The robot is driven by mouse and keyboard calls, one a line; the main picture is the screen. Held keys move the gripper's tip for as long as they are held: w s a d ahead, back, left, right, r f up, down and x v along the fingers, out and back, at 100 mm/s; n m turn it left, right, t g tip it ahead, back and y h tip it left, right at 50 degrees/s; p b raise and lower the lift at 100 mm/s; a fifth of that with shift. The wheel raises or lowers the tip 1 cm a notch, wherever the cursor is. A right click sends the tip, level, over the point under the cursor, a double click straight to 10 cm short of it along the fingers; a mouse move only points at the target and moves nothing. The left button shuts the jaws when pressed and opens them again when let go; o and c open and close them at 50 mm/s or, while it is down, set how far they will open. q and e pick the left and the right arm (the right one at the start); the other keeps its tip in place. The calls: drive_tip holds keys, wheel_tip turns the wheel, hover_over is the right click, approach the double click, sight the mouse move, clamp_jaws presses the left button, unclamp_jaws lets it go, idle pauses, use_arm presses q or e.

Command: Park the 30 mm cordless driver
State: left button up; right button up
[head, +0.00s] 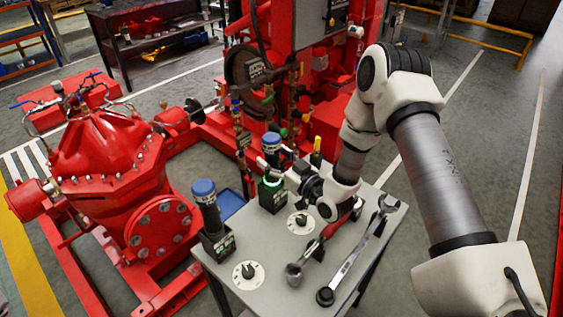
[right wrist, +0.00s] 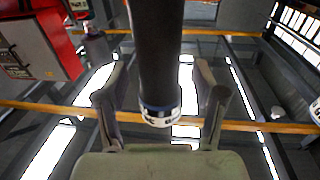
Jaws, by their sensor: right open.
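Two cordless drivers with blue tops stand upright in dark holsters on the grey cart (head: 262,292). The front driver (head: 205,195) is in the front-left holster (head: 218,243). The rear driver (head: 272,142) is at the rear holster (head: 271,196), whose rim glows green. I cannot read which is the 30 mm one. My right gripper (head: 274,166) is beside the rear driver. In the right wrist view, a dark cylindrical body (right wrist: 156,55) with a blue and white ring stands between its spread fingers, with gaps on both sides. My left gripper is out of view.
A long wrench (head: 352,256) and a socket tool (head: 300,268) lie on the cart's right side. Two round white dials (head: 248,275) (head: 300,222) sit on its top. The red pump (head: 110,170) stands close on the left. Open floor lies to the right.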

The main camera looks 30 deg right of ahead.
drive_tip(key=v, duration=1.1)
drive_tip(key=shift+s, duration=0.3)
drive_tip(key=shift+r, duration=0.1)
